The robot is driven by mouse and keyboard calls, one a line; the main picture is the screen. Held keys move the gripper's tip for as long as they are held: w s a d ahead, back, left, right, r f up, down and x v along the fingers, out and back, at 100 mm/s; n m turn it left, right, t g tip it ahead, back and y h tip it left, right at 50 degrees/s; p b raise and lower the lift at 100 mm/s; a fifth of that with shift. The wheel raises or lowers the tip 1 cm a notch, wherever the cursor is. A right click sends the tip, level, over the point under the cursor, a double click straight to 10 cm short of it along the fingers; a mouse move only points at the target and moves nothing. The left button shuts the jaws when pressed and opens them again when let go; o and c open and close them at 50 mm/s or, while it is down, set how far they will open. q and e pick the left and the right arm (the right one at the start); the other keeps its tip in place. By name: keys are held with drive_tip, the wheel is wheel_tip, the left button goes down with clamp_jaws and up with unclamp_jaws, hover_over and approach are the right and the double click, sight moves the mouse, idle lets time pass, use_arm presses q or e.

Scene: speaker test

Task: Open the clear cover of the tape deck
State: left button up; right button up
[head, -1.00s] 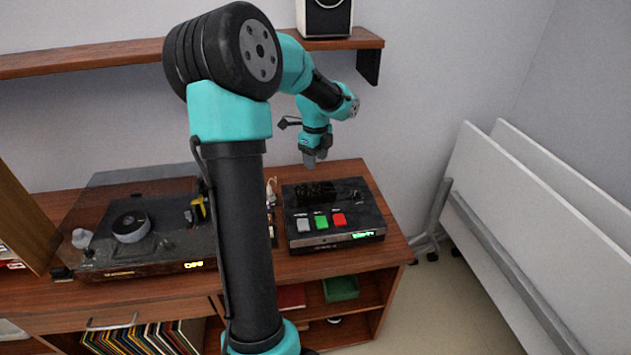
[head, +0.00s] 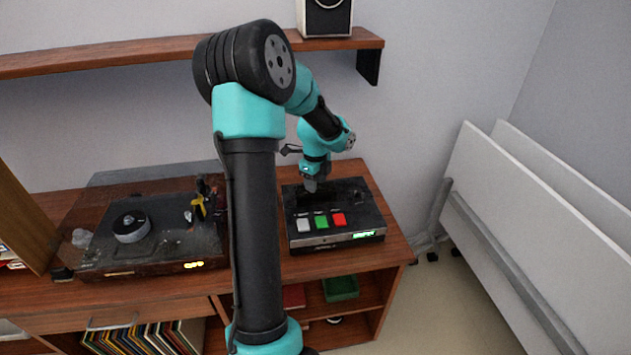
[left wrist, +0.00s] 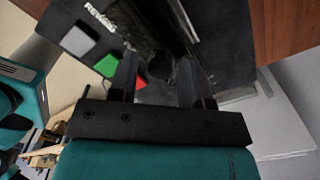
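The tape deck (head: 360,222) is a dark box on the right part of the wooden cabinet. Its front holds grey, green and red buttons and a lit green display. The clear cover (head: 340,191) over its dark well is hard to make out in the head view, and I cannot tell for sure whether it is shut. My left gripper (head: 311,187) points down just over the rear left of the deck. In the left wrist view its two fingers (left wrist: 160,70) stand apart over the deck with nothing clearly between them. Contact cannot be told. My right gripper is not in view.
A turntable (head: 110,262) with a see-through lid stands left of the deck. A wooden shelf (head: 180,53) with a speaker (head: 325,18) runs along the wall above. White panels (head: 530,210) lean at the right. The cabinet top right of the deck is narrow.

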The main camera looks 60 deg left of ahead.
use_arm(q)
clamp_jaws()
